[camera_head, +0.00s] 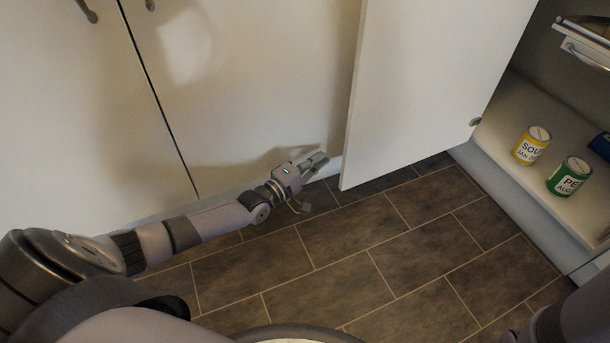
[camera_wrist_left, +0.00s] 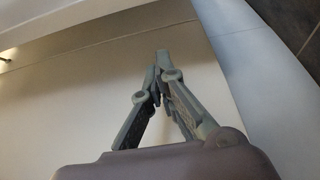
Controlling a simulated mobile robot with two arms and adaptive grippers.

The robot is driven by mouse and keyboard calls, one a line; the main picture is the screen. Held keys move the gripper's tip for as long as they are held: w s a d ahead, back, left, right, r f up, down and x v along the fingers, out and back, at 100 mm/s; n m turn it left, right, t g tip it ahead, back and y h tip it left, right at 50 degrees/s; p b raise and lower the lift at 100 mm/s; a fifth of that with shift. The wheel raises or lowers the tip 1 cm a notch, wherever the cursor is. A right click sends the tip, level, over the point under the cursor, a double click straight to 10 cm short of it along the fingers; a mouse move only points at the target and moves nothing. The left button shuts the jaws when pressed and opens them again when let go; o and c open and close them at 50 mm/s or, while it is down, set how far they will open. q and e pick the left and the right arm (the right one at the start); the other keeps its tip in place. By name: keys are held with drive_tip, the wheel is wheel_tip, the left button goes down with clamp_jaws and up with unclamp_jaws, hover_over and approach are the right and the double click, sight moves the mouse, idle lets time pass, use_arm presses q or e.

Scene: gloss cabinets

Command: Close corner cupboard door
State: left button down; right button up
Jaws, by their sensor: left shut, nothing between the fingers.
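The corner cupboard door (camera_head: 430,80) is a plain cream panel. In the head view it stands open, hinged at its right side by the cupboard opening, with its free edge towards the left. My left gripper (camera_head: 318,162) is shut and empty, low above the floor just left of the door's lower free edge. A small gap shows between the fingertips and the door in the head view. In the left wrist view the shut fingers (camera_wrist_left: 162,62) point at a pale panel. Of my right arm only a dark part shows at the lower right; its gripper is out of view.
A yellow can (camera_head: 530,147) and a green can (camera_head: 568,178) stand on the shelf (camera_head: 530,185) inside the open cupboard. Closed cream cabinet doors (camera_head: 90,120) are at the left. The dark tiled floor (camera_head: 400,240) is clear.

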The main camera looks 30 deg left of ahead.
use_arm(q)
drive_tip(key=shift+s+d, duration=0.2)
drive_tip(key=shift+d, duration=0.75)
drive_tip(key=shift+s+d, duration=0.15)
drive_tip(key=shift+d, duration=0.8)
